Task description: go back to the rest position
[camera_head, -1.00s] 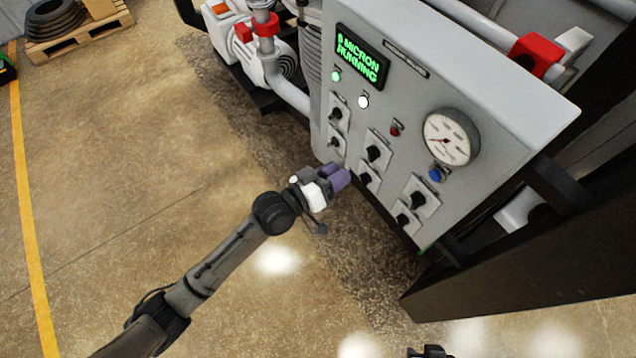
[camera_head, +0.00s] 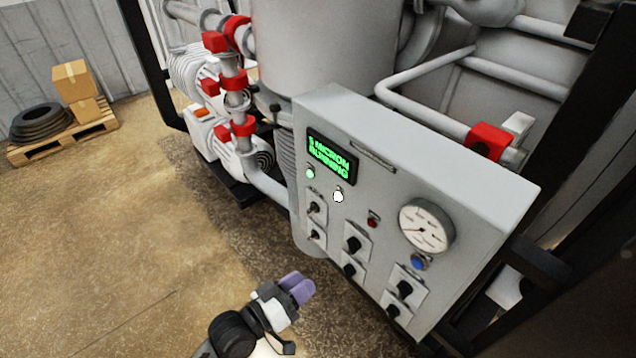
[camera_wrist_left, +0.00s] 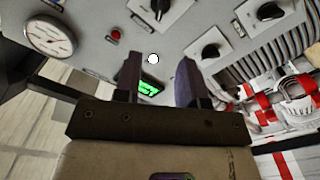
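My left gripper (camera_head: 297,287) is in the lower middle of the head view, in front of and below the control panel (camera_head: 446,188). Its two purple fingers are apart with nothing between them. In the left wrist view the gripper (camera_wrist_left: 158,60) shows a clear gap between its fingers, with the panel beyond. The fingers look clear of the knobs. The panel display (camera_head: 331,155) reads "1 MICRON RUNNING" in green. A green lamp (camera_head: 310,173) and a white lamp (camera_head: 338,196) are lit. My right gripper is not in view.
The panel carries several black knobs (camera_head: 353,244), a red button (camera_head: 372,222), a blue button (camera_head: 418,262) and a round gauge (camera_head: 426,226). Pipes with red valves (camera_head: 489,142) stand behind. A pallet (camera_head: 62,138) with boxes stands far left. The floor at left is clear.

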